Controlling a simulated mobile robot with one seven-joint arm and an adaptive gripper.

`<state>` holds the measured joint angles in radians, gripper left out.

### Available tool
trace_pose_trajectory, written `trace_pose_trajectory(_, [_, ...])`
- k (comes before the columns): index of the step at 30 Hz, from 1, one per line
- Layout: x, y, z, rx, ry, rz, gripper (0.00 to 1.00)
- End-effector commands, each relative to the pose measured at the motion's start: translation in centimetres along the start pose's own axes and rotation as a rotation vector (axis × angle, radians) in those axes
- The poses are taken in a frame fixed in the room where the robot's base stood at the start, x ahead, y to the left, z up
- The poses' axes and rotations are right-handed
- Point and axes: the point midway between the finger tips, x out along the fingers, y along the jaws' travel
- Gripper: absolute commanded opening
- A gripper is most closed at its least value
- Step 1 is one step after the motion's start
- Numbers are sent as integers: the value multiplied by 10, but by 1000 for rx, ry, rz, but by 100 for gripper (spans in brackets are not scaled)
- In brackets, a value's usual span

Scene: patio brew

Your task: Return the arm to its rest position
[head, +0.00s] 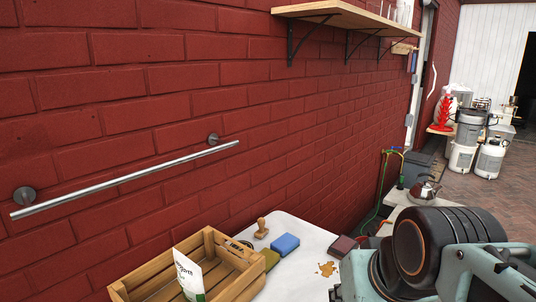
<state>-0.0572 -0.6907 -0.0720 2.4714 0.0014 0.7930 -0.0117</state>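My arm (440,250) shows at the lower right, with a dark round joint and pale teal links in front of the table and the patio. My gripper is outside the view, so its fingers and anything in it cannot be seen.
A white table (308,240) at the bottom holds a wooden crate (238,285) with a white bag (188,276), a wooden stamp-like tool (262,228), a blue sponge (285,244) and a brown spill (327,269). A metal rail (130,178) and a shelf (345,14) jut from the brick wall. A kettle (425,188) stands beyond.

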Motion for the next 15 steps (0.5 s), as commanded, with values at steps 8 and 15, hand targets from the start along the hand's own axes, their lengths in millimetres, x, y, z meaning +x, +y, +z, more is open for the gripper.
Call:
trace_pose_trajectory(8, [-52, -3, 8, -11, -77, 42, 22])
trace_pose_trajectory(15, [-103, -5, -24, -11, -76, 41, 22])
